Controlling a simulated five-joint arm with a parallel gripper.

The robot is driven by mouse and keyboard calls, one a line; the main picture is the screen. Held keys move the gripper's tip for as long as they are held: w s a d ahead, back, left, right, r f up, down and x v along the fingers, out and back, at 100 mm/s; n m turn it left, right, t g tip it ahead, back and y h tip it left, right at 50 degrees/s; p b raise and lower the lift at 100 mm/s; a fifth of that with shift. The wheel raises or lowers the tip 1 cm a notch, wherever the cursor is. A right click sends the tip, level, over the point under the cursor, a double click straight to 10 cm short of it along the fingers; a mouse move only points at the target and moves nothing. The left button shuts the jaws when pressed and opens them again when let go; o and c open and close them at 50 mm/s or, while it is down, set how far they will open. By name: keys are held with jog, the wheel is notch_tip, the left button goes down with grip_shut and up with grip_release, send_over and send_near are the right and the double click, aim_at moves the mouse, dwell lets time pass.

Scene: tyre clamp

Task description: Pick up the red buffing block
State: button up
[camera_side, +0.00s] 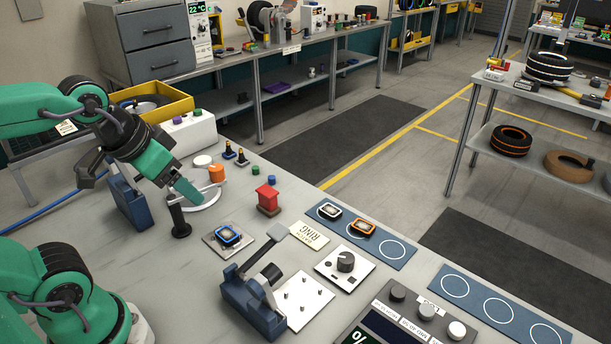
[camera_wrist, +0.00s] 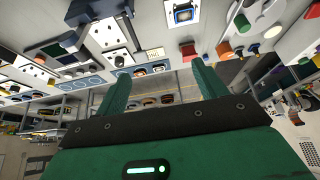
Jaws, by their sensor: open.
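The red buffing block (camera_side: 267,195) stands on the grey bench right of my gripper in the side view, with a brownish lower part. In the wrist view, which looks upside down, a red block (camera_wrist: 188,49) shows above the tip of the right finger. My gripper (camera_side: 186,190) is over the bench by a round white dish (camera_side: 205,197), clear of the block, left of it in the side view. In the wrist view its two green fingers (camera_wrist: 160,70) are spread wide with nothing between them.
A black post (camera_side: 179,218) stands just below my gripper in the side view. An orange cylinder (camera_side: 216,173) and small green and blue caps are behind the block. A square plate with a blue-rimmed device (camera_side: 228,236) and a blue clamp (camera_side: 252,300) are in front.

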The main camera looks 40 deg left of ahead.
jog(key=shift+w, duration=0.1)
jog(key=g, duration=0.5)
send_over(267, 190)
notch_tip(267, 190, down, 13)
jog(key=shift+r, duration=0.1)
jog(key=shift+w+a+f+g, duration=0.15)
jog(key=shift+f+g, duration=0.15)
jog(key=shift+f, duration=0.15)
jog(key=shift+s+d+f, duration=0.1)
jog(key=shift+f, duration=1.9)
jog(key=shift+s+d+f, duration=0.1)
jog(key=shift+f, duration=1.85)
